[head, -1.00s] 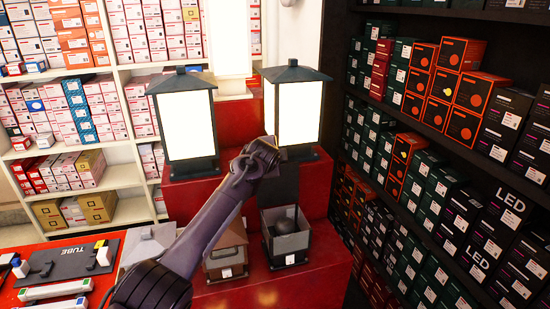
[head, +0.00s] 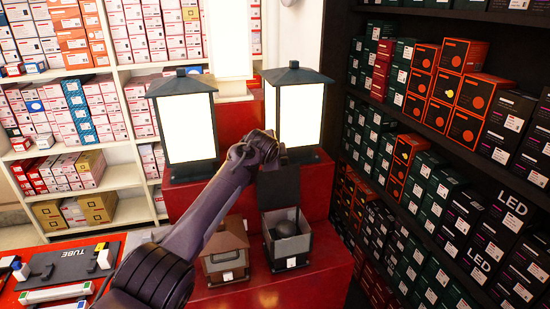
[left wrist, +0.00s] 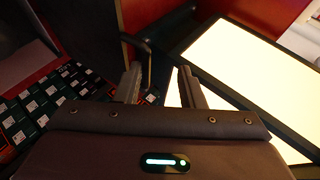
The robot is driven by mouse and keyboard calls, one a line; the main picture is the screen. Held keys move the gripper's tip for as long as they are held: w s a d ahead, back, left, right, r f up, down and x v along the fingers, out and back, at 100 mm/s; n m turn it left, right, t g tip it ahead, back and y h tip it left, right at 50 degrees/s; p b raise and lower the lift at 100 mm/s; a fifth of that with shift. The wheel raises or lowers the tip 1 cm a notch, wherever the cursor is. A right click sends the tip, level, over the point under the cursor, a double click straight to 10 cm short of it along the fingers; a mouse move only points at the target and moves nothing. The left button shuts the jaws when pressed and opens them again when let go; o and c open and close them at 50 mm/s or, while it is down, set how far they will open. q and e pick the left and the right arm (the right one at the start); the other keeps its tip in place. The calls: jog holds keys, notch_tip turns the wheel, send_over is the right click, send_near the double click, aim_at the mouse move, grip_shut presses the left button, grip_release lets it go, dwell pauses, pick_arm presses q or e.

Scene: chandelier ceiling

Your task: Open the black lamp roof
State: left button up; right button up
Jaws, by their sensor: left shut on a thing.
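The black lamp (head: 290,251) stands at the right end of the low red step in the head view. Its top is open and a dark rounded thing shows inside. Its dark roof (head: 278,187) stands up behind the box, partly covered by my arm. My left gripper (head: 276,149) is at the top of the raised roof, shut on it. In the left wrist view my left fingers (left wrist: 163,85) reach forward, with a thin dark handle loop (left wrist: 148,52) by the left finger. The exact contact is hard to see. My right gripper is out of view.
Two tall lit lanterns stand on the upper red step, left (head: 187,122) and right (head: 297,107), the right one close to my gripper. A brown-roofed lamp (head: 227,250) stands left of the black lamp. Shelves of boxes (head: 430,180) line the right side.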

pick_arm(q)
jog(key=shift+s, duration=0.1)
dwell(0.4)
jog(key=b+v, duration=0.3)
jog(key=v, duration=0.4)
jog(key=shift+s, duration=0.3)
jog(key=shift+a+r, duration=0.1)
jog(key=shift+r, duration=0.05)
